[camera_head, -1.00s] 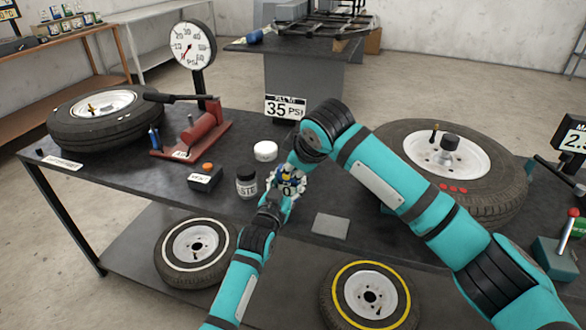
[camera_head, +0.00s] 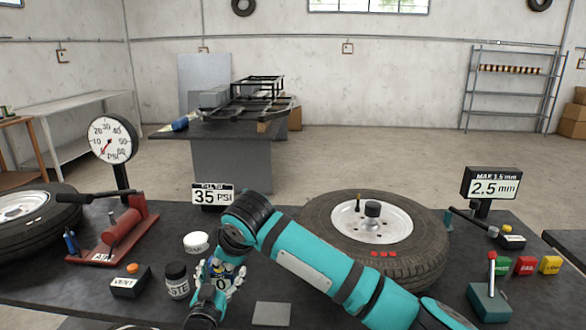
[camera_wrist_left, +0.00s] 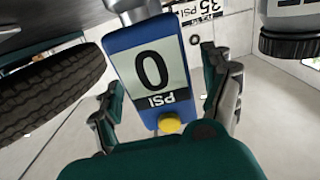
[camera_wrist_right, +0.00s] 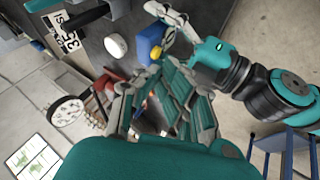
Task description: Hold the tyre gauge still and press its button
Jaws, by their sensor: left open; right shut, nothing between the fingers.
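The blue tyre gauge (camera_head: 221,284) stands upright at the front of the dark bench, its display reading 0. In the left wrist view the gauge (camera_wrist_left: 152,75) shows its PSI display and yellow button (camera_wrist_left: 170,124). My left gripper (camera_wrist_left: 168,105) is open, with a finger on each side of the gauge and visible gaps. My right gripper (camera_wrist_right: 158,85) is shut and empty, close to the gauge (camera_wrist_right: 150,45) in the right wrist view. My right arm partly hides this spot in the head view, so contact cannot be told.
A black paste jar (camera_head: 177,280), a white-lidded pot (camera_head: 196,243) and a box with an orange button (camera_head: 130,282) stand left of the gauge. A large wheel (camera_head: 330,235) lies behind my right arm. A grey pad (camera_head: 272,313) lies to the right on the bench.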

